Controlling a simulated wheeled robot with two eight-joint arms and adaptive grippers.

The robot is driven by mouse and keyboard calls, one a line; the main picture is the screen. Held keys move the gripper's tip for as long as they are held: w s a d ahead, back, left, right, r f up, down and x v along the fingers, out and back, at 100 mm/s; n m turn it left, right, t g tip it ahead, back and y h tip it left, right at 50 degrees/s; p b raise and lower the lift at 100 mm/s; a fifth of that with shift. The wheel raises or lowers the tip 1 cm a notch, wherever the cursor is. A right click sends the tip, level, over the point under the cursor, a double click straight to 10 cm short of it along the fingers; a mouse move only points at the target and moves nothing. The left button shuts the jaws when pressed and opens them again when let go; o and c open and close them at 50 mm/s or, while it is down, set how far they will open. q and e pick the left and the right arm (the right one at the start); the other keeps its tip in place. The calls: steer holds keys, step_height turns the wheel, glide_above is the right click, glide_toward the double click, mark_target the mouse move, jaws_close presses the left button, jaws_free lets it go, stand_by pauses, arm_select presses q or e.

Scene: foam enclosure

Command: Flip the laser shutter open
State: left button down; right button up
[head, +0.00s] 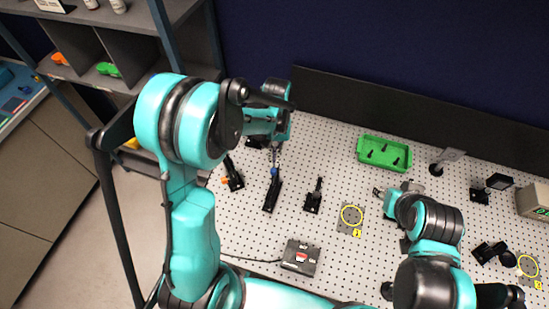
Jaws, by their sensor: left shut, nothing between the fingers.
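My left gripper (275,158) points down at the back left of the perforated board, its thin fingers shut with nothing between them. Its tips are just above or at a black device with a blue part (271,192); I cannot tell whether they touch. This device may be the laser shutter, but its flap is too small to make out. Another upright black mount (314,196) stands to its right. My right gripper (379,192) is over the board's middle right, partly hidden by its own arm, and its fingers are too small to read.
A green tray (384,153) with black parts lies at the back. Several optics stand at right. A shelf (117,18) stands at left.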

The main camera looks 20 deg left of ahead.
arm_select(q)
steer(key=s+b, duration=0.1)
steer(key=s, duration=0.4)
steer(key=shift+a, duration=0.1)
stand_by(0.3)
steer(key=shift+r, duration=0.1)
steer(key=v, duration=1.1)
steer(key=shift+w+r, duration=0.15)
steer(key=shift+r, duration=0.2)
steer(key=shift+f, duration=0.1)
